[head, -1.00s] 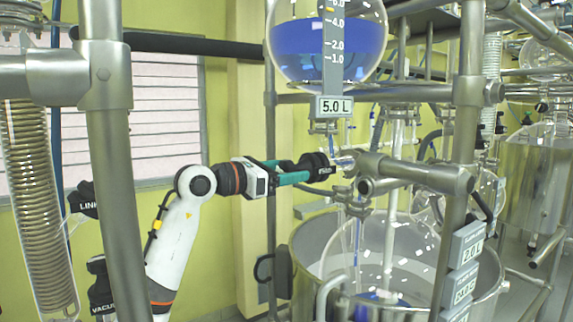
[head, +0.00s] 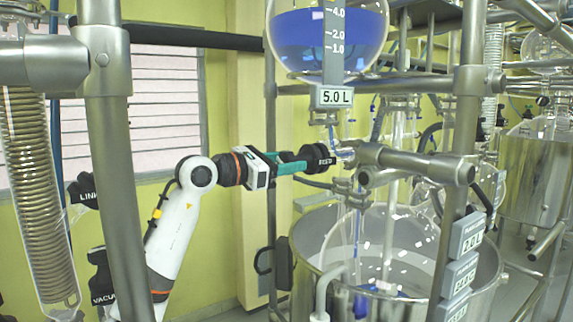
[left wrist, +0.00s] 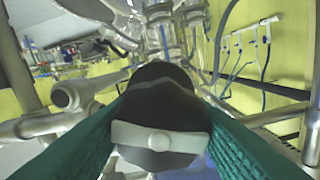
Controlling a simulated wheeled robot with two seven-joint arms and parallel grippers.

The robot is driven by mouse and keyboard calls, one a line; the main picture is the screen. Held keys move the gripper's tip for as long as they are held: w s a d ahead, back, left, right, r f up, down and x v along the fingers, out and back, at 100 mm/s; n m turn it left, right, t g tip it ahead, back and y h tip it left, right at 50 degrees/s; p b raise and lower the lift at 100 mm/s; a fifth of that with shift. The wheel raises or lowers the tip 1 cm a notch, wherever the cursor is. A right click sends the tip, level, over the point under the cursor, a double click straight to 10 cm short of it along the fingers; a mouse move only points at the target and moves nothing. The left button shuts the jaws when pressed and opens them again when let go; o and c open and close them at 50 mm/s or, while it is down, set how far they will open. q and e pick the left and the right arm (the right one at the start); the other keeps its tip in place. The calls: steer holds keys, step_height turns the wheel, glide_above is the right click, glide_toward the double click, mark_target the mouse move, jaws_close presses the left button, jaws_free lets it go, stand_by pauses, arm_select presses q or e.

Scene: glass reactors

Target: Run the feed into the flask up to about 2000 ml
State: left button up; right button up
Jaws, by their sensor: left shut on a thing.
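My right gripper is not in view.
A steel bath (head: 485,290) surrounds the flask. Steel posts (head: 115,180) and crossbars (head: 425,168) stand close around the valve. A coiled glass condenser (head: 35,200) hangs at the left. Label plates (head: 469,236) hang on the right post.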

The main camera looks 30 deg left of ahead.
arm_select(q)
steer(key=m+b, duration=0.1)
steer(key=m, duration=0.2)
steer(key=shift+f, duration=0.1)
steer(key=m+b, duration=0.1)
steer(key=m, duration=0.3)
steer(key=shift+m, duration=0.4)
steer(key=m, duration=0.4)
steer(key=shift+b, duration=0.4)
steer(key=shift+m, duration=2.2)
steer(key=shift+d+f, duration=0.1)
steer(key=o, duration=1)
steer(key=shift+s, duration=0.1)
